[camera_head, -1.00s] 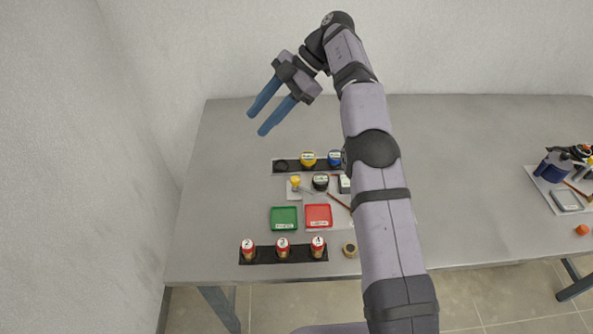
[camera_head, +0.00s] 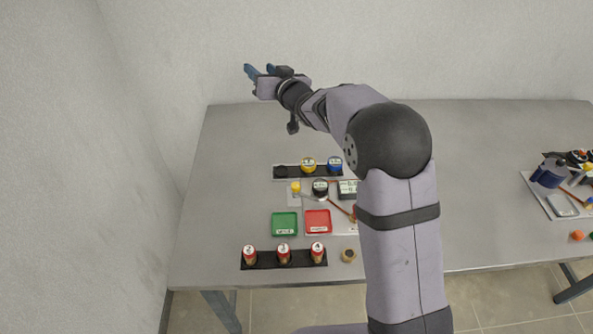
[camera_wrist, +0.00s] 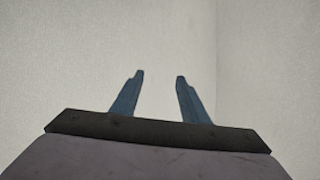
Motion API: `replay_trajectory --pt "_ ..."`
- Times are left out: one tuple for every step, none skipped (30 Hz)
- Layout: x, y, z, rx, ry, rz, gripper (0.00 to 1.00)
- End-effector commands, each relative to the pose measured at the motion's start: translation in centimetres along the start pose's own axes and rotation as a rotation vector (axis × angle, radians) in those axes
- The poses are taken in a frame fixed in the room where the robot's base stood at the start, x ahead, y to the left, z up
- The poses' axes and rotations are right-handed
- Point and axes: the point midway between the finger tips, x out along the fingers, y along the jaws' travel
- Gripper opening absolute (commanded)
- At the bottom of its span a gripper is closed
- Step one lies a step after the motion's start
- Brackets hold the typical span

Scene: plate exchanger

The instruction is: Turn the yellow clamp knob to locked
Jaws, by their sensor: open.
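The yellow clamp knob (camera_head: 296,187) appears as a small yellow piece on a pale plate, left of a round black-topped item, in the head view. Its turn position is too small to tell. My gripper (camera_head: 258,70) is high above the back left of the table, well apart from the knob, and points toward the left. In the wrist view my gripper (camera_wrist: 159,75) has its two blue fingers spread with nothing between them. That view shows only pale walls and a corner, with no knob.
A black rack (camera_head: 293,172) with yellow and blue round items stands behind the knob. Green (camera_head: 284,224) and red (camera_head: 318,221) trays lie in front, then a black rack with several red-topped pieces (camera_head: 283,251). My arm covers the table to the right.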

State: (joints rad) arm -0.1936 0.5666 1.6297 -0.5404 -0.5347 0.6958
Motion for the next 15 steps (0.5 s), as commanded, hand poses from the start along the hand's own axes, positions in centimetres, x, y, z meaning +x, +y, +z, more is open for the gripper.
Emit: replay_trajectory --pt "-0.8 2.8 3.9 0.034 -0.096 0.105 0.41" --pt "-1.4 4.2 6.0 0.05 -0.154 0.162 0.41" --pt "-2.5 5.8 8.9 0.07 -0.237 0.232 0.41" --pt "-3.5 6.8 11.0 0.084 -0.299 0.277 0.41" --pt "-4.5 7.6 13.1 0.097 -0.364 0.317 0.41" --pt "-6.0 8.4 15.5 0.109 -0.448 0.36 0.41" --pt "-7.0 8.7 17.1 0.117 -0.509 0.384 0.41" --pt "-7.9 8.9 18.4 0.121 -0.566 0.401 0.41" --pt "-9.1 8.9 19.9 0.124 -0.638 0.414 0.41" --pt "-9.8 8.8 20.8 0.12 -0.686 0.417 0.41" --pt "-10.6 8.7 21.7 0.115 -0.734 0.415 0.41" --pt "-11.5 8.4 22.7 0.101 -0.795 0.408 0.41" --pt "-12.2 8.2 23.3 0.084 -0.838 0.397 0.41" --pt "-12.8 8.1 23.9 0.062 -0.878 0.385 0.41" --pt "-13.6 7.9 24.5 0.025 -0.927 0.365 0.41"
